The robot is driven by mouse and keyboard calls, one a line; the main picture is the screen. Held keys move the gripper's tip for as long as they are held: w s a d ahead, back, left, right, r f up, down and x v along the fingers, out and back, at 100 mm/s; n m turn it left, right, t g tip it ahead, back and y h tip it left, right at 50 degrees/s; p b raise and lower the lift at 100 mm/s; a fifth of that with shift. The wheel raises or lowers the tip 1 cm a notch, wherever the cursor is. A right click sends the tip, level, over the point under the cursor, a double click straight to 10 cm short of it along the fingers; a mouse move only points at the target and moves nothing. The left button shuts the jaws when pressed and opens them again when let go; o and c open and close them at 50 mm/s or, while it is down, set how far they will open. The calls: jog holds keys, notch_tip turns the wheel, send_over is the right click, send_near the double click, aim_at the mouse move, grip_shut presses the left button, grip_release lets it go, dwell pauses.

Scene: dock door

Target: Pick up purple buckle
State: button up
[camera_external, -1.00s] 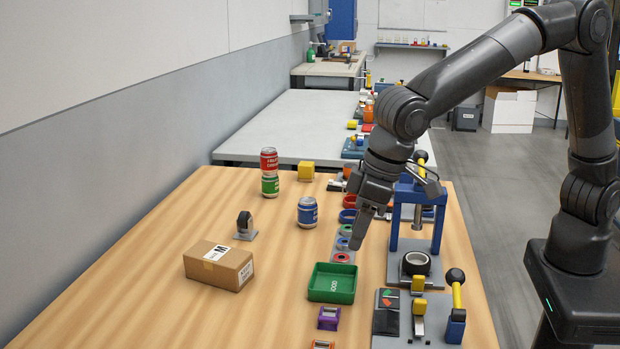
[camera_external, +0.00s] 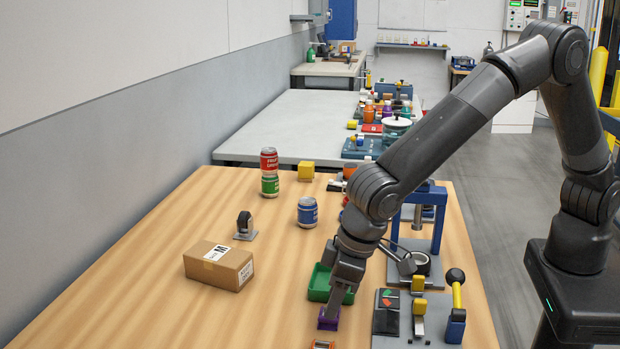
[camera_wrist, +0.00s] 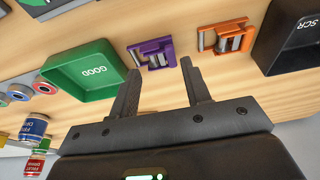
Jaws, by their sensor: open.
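The purple buckle (camera_external: 328,320) lies on the wooden table, in front of the green tray. In the wrist view the purple buckle (camera_wrist: 152,54) shows with its grey metal part, just beyond the fingertips and between their lines. My gripper (camera_external: 335,306) is open and points down over the buckle, hiding part of it in the external view. In the wrist view my gripper (camera_wrist: 160,66) has its two fingers spread on either side of the buckle, with nothing held between them. I cannot tell exactly how far the fingertips are above the table.
The green tray marked GOOD (camera_wrist: 84,72) is close on one side of the buckle. An orange buckle (camera_wrist: 224,38) lies on the other side, near a black tray (camera_wrist: 290,38). A cardboard box (camera_external: 218,265) and blue press (camera_external: 438,218) stand farther off.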

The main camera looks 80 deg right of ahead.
jog(key=x, duration=0.3)
jog(key=shift+r, duration=0.1)
jog(key=shift+c, duration=0.2)
jog(key=c, duration=0.7)
jog(key=shift+r, duration=0.1)
